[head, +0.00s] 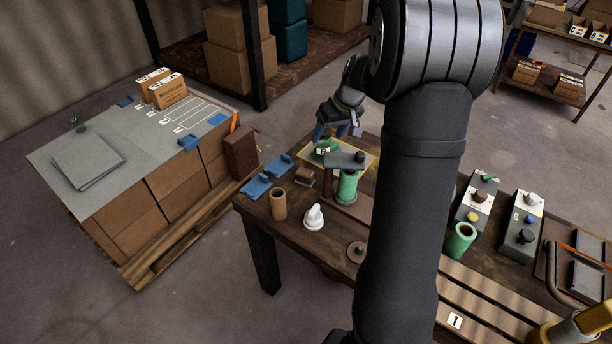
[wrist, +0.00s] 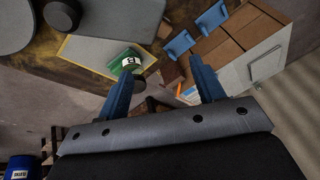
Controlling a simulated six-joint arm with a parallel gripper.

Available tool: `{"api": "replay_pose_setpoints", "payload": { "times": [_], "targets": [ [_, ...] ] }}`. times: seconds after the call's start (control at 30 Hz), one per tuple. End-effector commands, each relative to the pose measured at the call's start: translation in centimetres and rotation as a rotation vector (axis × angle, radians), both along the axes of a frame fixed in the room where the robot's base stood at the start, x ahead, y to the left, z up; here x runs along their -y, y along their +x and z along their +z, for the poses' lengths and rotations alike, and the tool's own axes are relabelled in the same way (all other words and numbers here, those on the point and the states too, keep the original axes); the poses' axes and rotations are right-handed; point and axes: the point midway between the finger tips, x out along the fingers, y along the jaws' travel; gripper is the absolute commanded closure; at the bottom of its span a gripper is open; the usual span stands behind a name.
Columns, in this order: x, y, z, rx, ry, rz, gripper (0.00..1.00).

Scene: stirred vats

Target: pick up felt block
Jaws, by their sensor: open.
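A small brown block (head: 305,176), which looks like the felt block, lies on the dark wooden table between the blue trays and the stirrer. Its material is too small to tell. In the wrist view a brown piece (wrist: 165,29) beside the grey stirrer head seems to be the same block. My gripper (head: 337,133) is above the far end of the table, behind the block and over the yellow-edged mat. Its blue fingers (wrist: 162,82) are apart with nothing between them in the wrist view.
A green labelled container (head: 324,147) sits on the mat (head: 368,160), close to my fingers. A stirrer (head: 346,160) stands over a green jar (head: 348,187). Two blue trays (head: 257,186), a brown cup (head: 279,204) and a white bottle (head: 314,217) are nearby. Stacked cartons (head: 182,185) stand left.

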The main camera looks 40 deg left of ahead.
Motion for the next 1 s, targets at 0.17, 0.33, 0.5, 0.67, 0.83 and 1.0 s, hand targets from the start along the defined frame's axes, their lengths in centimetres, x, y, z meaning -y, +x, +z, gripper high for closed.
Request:
{"api": "replay_pose_setpoints", "payload": {
  "times": [0.17,0.33,0.5,0.67,0.83,1.0],
  "targets": [
    [-1.2,0.0,-0.5,-0.109,-0.052,-0.292,0.38],
    [-2.3,0.1,-1.0,-0.197,-0.102,-0.585,0.38],
    [-3.4,0.1,-1.4,-0.269,-0.149,-0.882,0.38],
    [-4.3,0.1,-1.9,-0.321,-0.188,-1.166,0.38],
    [-5.3,0.1,-2.3,-0.362,-0.215,-1.467,0.38],
    [-6.3,0.2,-2.8,-0.387,-0.227,-1.771,0.38]
  ]
}}
